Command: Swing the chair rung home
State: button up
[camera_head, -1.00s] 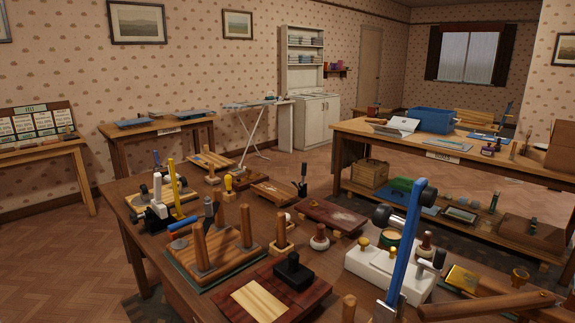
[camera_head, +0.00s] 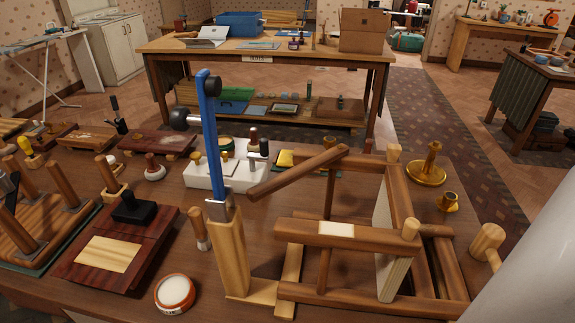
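A brown wooden chair frame (camera_head: 408,205) lies on the near table, right of the middle. A loose-looking round rung (camera_head: 298,172) slants across its left side. Its upper right end is near a thin upright bar and its lower left end juts out toward the blue lever; I cannot tell how it is joined. A front rail (camera_head: 345,232) with a pale patch runs below it. A blue lever (camera_head: 208,130) stands upright on a pale wooden post (camera_head: 232,255) at the frame's left. My gripper is out of view; a smooth grey part of mine fills the lower right corner.
A white block (camera_head: 205,178) with knobs stands behind the blue lever. A brass candlestick-like piece (camera_head: 427,168) and a wooden mallet-like piece (camera_head: 488,243) stand right of the frame. A round tin (camera_head: 175,293) and a dark red board (camera_head: 115,250) are at the front left.

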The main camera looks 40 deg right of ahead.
aim_at(258, 192)
jog(key=k+j+z, duration=0.1)
jog(key=j+z, duration=0.25)
jog(key=k+j+z, duration=0.1)
jog(key=j+z, duration=0.3)
jog(key=k+j+z, duration=0.2)
jog(key=j+z, duration=0.15)
jog(key=k+j+z, duration=0.25)
jog(key=z, duration=0.15)
jog(key=i+j, duration=0.15)
jog(key=i, duration=0.85)
